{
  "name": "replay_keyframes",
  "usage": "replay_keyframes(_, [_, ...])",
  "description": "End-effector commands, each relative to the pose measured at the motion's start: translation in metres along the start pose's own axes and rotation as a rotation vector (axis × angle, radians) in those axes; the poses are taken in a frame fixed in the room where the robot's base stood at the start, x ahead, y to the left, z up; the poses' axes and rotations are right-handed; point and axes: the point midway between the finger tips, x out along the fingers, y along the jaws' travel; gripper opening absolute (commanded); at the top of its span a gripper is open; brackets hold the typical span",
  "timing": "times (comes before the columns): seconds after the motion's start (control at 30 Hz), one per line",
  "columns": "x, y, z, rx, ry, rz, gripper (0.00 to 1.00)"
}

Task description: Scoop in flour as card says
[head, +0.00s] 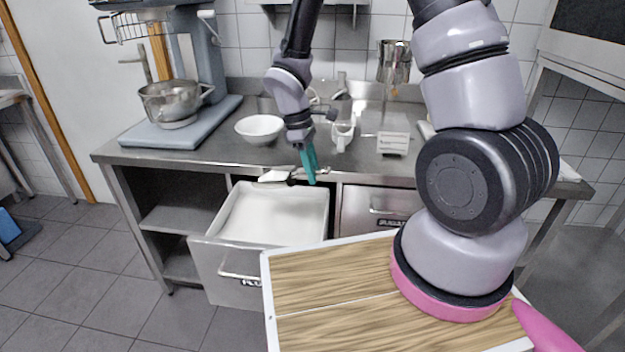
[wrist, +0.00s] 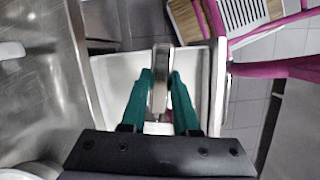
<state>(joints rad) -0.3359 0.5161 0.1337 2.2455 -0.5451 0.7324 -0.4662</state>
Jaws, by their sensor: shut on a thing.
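My gripper (head: 311,179) is shut on the metal scoop (wrist: 160,82), with its teal fingers on both sides of the handle. In the head view the scoop (head: 275,175) shows as a pale shape left of the fingertips, above the back of the open drawer (head: 222,270). The drawer has a white interior (head: 265,215); I cannot tell the flour from the liner. Whether the scoop holds flour is not clear. A small white card (head: 393,143) stands on the counter, its text too small to read. A white bowl (head: 259,128) sits on the counter, left of my gripper.
A closed drawer (head: 372,212) with a dark label is right of the open one. A stand mixer (head: 190,55) with a steel bowl (head: 170,101) stands at the left. A white jug (head: 343,131) and a steel container (head: 394,62) are behind my gripper.

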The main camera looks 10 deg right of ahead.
Motion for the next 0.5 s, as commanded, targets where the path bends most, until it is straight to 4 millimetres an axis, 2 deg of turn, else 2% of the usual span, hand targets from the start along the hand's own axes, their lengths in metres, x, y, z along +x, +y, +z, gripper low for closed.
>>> replay_keyframes(0.5, [-0.051,0.001,0.013,0.001,0.132,0.002,0.0])
